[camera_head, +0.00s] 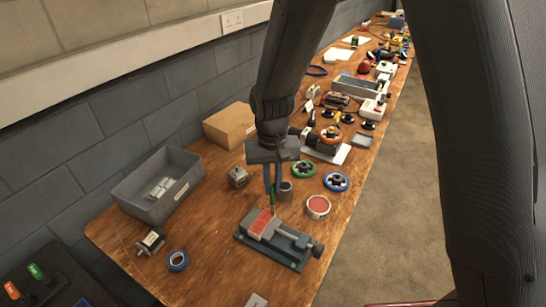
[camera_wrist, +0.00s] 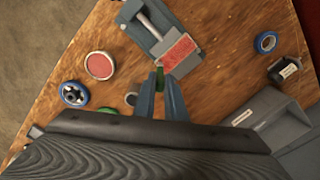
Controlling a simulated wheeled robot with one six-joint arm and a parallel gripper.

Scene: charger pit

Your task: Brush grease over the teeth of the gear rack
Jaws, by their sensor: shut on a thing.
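My gripper (camera_head: 272,192) is shut on a slim brush with a green handle (camera_wrist: 160,78). The brush points down in the head view, its tip at the far edge of the gear rack; I cannot tell whether it touches. The gear rack (camera_head: 262,222) is held in a grey vise (camera_head: 285,246) on the bench and also shows in the wrist view (camera_wrist: 179,52). Red covers most of its visible top; single teeth are too small to make out. A round open tin of red grease (camera_head: 317,206) stands right of the vise and shows in the wrist view (camera_wrist: 99,66).
A dark cup (camera_head: 286,191) stands close to my gripper. Green (camera_head: 304,169) and blue (camera_head: 336,182) handwheels lie behind the tin. A grey bin (camera_head: 160,186), cardboard box (camera_head: 230,125) and blue tape roll (camera_head: 177,260) are on the left. Bare wood shows left of the vise.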

